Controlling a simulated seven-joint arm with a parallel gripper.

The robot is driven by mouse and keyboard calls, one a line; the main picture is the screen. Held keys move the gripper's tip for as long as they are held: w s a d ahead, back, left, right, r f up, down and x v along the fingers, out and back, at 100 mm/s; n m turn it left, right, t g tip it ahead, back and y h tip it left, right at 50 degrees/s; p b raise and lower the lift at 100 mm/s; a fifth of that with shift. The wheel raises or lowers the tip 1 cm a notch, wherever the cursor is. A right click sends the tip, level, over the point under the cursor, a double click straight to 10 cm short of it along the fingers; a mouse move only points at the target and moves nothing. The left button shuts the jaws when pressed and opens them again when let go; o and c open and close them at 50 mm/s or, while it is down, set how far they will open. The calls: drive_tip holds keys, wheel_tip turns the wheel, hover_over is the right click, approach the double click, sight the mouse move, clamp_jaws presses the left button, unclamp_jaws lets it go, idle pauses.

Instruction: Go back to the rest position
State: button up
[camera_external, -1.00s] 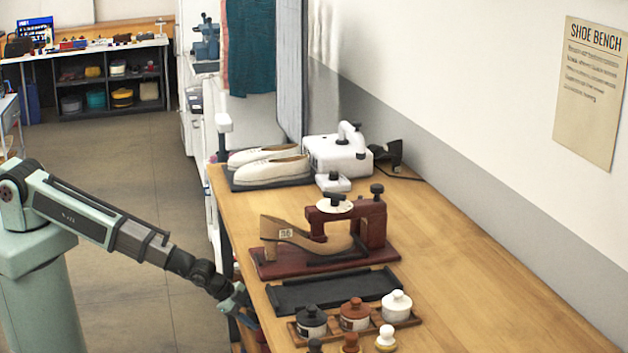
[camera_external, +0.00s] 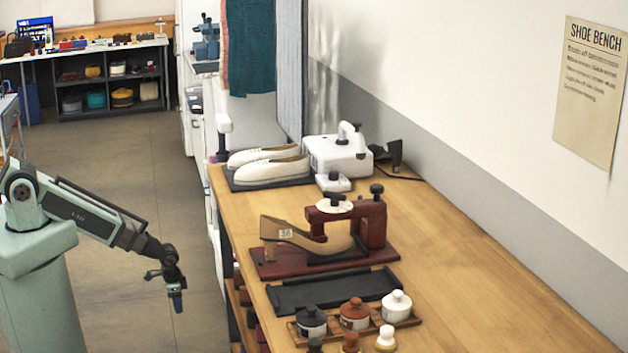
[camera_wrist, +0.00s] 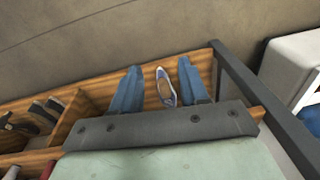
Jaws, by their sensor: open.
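My gripper (camera_external: 176,300) hangs pointing down over the floor, left of the shoe bench (camera_external: 480,270) and apart from it. In the wrist view its two blue fingers (camera_wrist: 156,92) stand apart with nothing held between them. On the bench top, a tan heeled shoe (camera_external: 300,238) sits in a dark red stand, and a pair of cream shoes (camera_external: 268,168) lies on a dark mat.
A black tray (camera_external: 335,290) and several lidded jars (camera_external: 355,313) stand along the near part of the bench. A white machine (camera_external: 338,153) stands behind. Dark shoes (camera_wrist: 40,112) lie in a neighbouring shelf compartment. The floor (camera_external: 130,190) around my arm is clear.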

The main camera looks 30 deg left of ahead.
drive_tip(key=s+a+f+n+g, duration=0.1)
drive_tip(key=s+a+n+g, duration=0.3)
drive_tip(key=s+a, duration=0.5)
drive_tip(key=s+a+f+n+g, duration=0.1)
drive_tip(key=s+a+n+g, duration=0.2)
drive_tip(key=s+a, duration=0.7)
drive_tip(key=a+n, duration=0.2)
drive_tip(key=a, duration=0.3)
drive_tip(key=shift+a+n+g, duration=0.15)
drive_tip(key=shift+n+g, duration=0.15)
drive_tip(key=shift+g, duration=0.1)
